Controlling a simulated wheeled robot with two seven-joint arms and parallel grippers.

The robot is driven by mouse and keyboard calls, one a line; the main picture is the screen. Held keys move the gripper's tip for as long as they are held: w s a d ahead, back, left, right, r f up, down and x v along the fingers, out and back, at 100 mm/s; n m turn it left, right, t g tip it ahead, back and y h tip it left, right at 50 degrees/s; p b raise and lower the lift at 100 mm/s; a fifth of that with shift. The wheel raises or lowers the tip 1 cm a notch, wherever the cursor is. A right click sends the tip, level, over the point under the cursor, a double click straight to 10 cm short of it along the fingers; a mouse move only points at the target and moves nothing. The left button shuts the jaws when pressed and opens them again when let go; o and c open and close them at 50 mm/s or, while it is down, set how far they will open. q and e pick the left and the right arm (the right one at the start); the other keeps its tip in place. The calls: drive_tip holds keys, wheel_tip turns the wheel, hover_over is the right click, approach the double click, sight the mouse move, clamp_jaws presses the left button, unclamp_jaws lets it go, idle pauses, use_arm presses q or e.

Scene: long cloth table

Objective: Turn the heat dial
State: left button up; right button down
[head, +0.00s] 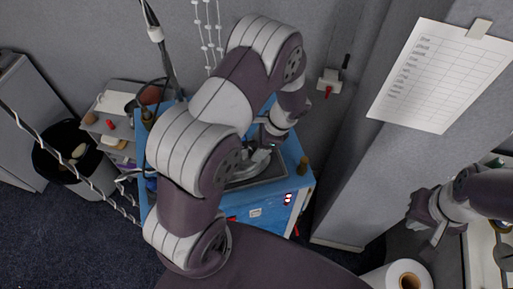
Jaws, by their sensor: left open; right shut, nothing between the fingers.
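A blue cabinet (297,178) stands in the middle of the head view, with a dark tray-like top. I cannot make out a heat dial; my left arm covers much of the cabinet. A small panel with red lights (288,199) shows on its front. My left gripper (264,150) hangs over the cabinet top, near a grey metal piece (250,168) there; it is open, and I cannot tell whether it touches that piece. My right gripper (429,245) is at the right, away from the cabinet, shut and empty.
A grey wall pillar (352,190) with a paper sheet (438,75) stands right of the cabinet. A black bin (65,150) and a cluttered shelf (108,125) are at left. A paper roll (400,276) is at lower right.

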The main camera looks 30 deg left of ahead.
use_arm(q)
drive_tip(key=v, duration=1)
drive_tip(key=shift+d+r+b, duration=0.15)
drive_tip(key=shift+r+b, duration=0.15)
drive_tip(key=shift+b, duration=0.05)
use_arm(e)
drive_tip(key=shift+f, duration=0.75)
use_arm(q)
drive_tip(key=shift+w, duration=0.1)
